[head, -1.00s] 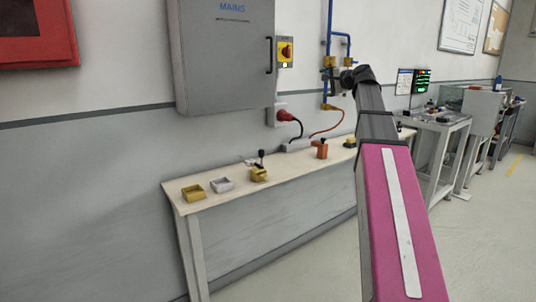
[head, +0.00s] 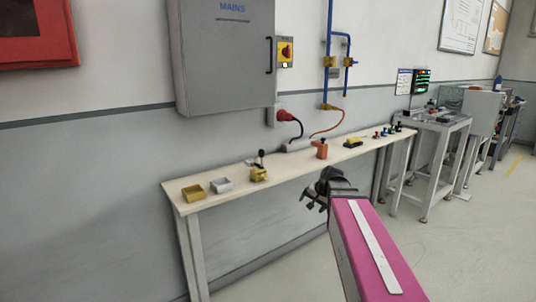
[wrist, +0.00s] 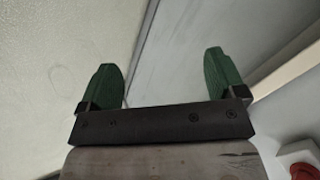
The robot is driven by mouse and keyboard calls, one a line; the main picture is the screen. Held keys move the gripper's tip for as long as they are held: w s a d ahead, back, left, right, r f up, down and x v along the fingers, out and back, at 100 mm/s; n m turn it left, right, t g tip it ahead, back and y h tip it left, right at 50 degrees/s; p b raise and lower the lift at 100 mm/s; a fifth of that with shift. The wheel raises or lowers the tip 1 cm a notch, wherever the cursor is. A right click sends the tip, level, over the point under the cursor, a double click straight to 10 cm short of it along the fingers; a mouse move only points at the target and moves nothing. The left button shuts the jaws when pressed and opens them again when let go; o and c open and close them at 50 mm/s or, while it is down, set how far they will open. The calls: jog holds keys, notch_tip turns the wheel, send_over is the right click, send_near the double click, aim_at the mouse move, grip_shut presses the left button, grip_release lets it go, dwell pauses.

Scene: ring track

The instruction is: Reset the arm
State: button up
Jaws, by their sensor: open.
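My gripper (head: 312,202) shows in the head view at the end of my magenta arm, in front of the narrow table and below its top. In the wrist view my gripper (wrist: 164,85) has two green fingers set wide apart with nothing between them. Past the fingers are pale floor and grey wall surfaces. The gripper touches nothing that I can see.
The narrow table (head: 225,190) along the wall carries a yellow tray (head: 194,192), a grey tray (head: 222,185), a yellow device with a lever (head: 259,173) and an orange block (head: 321,150). A grey MAINS cabinet (head: 225,60) hangs above.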

jog(key=s+f+n+g+h, duration=0.3)
jog(key=s+f+n+g, duration=0.1)
jog(key=s+f, duration=1.2)
jog(key=shift+s+d+f+g+h, duration=0.2)
jog(key=shift+s+f+g+h, duration=0.15)
jog(key=shift+s, duration=0.2)
